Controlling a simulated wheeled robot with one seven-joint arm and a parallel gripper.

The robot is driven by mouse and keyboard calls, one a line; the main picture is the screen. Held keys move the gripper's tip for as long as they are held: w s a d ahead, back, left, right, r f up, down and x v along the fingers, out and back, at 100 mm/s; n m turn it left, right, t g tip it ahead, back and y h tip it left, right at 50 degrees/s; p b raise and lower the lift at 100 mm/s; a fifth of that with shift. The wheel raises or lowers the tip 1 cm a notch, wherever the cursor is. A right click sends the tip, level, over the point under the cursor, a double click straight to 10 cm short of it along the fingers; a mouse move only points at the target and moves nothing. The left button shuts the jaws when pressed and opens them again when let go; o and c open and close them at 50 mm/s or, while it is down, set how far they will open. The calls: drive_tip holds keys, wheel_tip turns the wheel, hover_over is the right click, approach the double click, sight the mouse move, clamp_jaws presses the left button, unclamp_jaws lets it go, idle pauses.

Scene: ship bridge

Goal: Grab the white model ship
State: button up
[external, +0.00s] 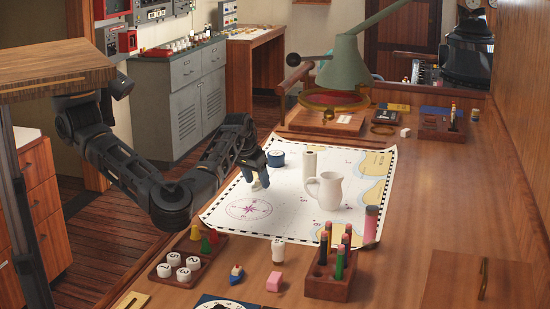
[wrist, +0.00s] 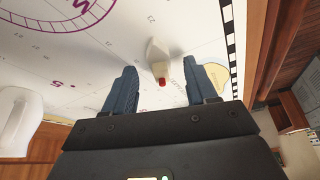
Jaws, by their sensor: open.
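A small white piece with a red tip, seemingly the white model ship (wrist: 158,59), sits on the chart in the wrist view. It lies between and just beyond the tips of my gripper (wrist: 158,85), whose two blue fingers are spread and apart from it. In the external view my gripper (external: 258,174) is low over the chart, left of the white mug.
The white mug (external: 325,191) stands on the chart (external: 290,222), and also shows in the wrist view (wrist: 18,115). A pen block (external: 330,286) and token tray (external: 165,270) are in front.

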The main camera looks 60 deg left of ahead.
drive_tip(key=shift+w+a+f, duration=0.1)
drive_tip(key=shift+w+f, duration=0.05)
drive_tip(key=shift+f, duration=0.2)
drive_tip(key=shift+c, duration=0.2)
clamp_jaws()
